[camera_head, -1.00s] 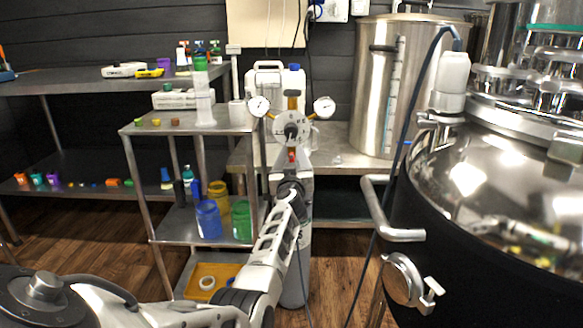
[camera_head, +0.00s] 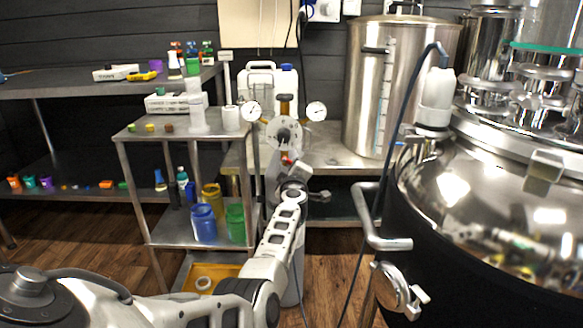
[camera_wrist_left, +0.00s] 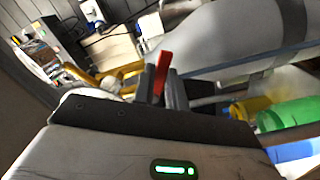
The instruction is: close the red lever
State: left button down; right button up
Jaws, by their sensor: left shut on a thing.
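The red lever (camera_wrist_left: 161,70) stands between the two dark fingers of my left gripper (camera_wrist_left: 162,88) in the left wrist view, its tip rising past them. In the head view only a small red part of the lever (camera_head: 285,161) shows, below the round hub of the gauge fitting (camera_head: 284,133) on the gas cylinder. My left gripper (camera_head: 287,164) is at that spot, shut on the lever, with its wrist tilted. The fingertips are hard to make out in the head view. My right gripper is in neither view.
Two round gauges (camera_head: 251,110) flank the fitting. A steel rack (camera_head: 135,190) with blue and green jars stands at the left. A large shiny kettle (camera_head: 480,190) with a bent pipe handle (camera_head: 375,225) and a hanging hose stands close at the right.

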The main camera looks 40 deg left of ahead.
pick_arm(q)
jog(key=n, duration=0.2)
jog(key=r+n, duration=0.1)
jog(key=n, duration=0.3)
jog(key=shift+w+d+r+p, duration=0.15)
jog(key=shift+d+r+p, duration=0.1)
jog(key=shift+p, duration=0.15)
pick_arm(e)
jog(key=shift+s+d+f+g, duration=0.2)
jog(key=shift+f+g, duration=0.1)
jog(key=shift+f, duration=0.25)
pick_arm(q)
jog(key=c, duration=1.4)
grip_release()
jog(key=shift+c, duration=0.2)
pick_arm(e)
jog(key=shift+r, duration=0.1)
